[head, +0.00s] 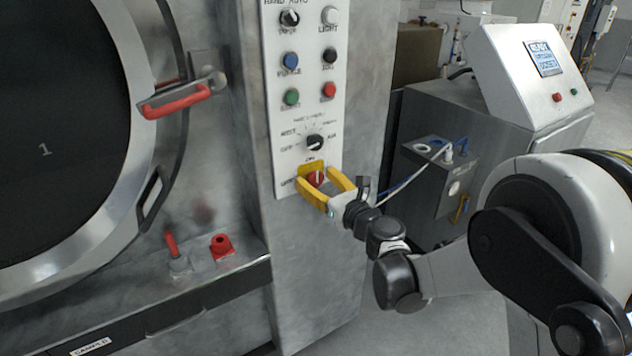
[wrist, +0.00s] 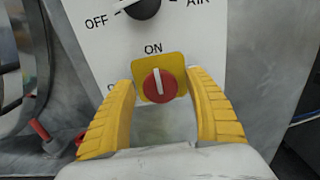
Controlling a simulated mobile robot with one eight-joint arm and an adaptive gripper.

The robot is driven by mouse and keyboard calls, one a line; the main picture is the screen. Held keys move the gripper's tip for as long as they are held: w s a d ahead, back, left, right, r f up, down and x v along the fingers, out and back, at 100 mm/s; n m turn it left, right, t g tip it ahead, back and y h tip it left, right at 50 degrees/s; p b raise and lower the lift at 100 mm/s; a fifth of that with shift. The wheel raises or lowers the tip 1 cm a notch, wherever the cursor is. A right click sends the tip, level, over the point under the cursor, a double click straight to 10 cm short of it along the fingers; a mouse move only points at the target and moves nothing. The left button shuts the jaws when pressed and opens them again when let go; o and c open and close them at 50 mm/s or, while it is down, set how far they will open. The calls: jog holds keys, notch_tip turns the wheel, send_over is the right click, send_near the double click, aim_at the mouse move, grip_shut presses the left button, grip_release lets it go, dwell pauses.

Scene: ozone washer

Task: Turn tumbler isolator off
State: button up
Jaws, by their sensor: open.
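The tumbler isolator is a red rotary knob (wrist: 159,86) on a yellow square plate (wrist: 177,64) at the bottom of the white control panel (wrist: 112,55). Its white pointer bar stands nearly upright, toward the ON label above. A label at the plate's left is partly hidden by a finger. In the head view the knob (head: 316,178) shows between the yellow fingers. My gripper (wrist: 162,98) is open, one finger on each side of the knob. The fingers look apart from the knob. In the head view my gripper (head: 324,180) reaches the panel from the right.
A black selector knob (head: 315,143) sits just above, with several coloured buttons higher up. Left are the round door with a red handle (head: 175,101) and a ledge with a red fitting (head: 221,246). A grey cabinet with a screen (head: 545,58) stands right.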

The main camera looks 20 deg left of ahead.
jog(key=shift+a, duration=0.1)
jog(key=c, duration=1.1)
jog(key=shift+c, duration=0.2)
jog(key=shift+n, duration=0.3)
jog(key=n, duration=0.4)
jog(key=shift+b, duration=0.3)
jog(key=n, duration=0.4)
jog(key=shift+s+a+n, duration=0.1)
jog(key=shift+n, duration=0.3)
jog(key=n+b, duration=0.1)
jog(key=n, duration=0.3)
jog(key=shift+f+n, duration=0.15)
jog(key=shift+n, duration=2.35)
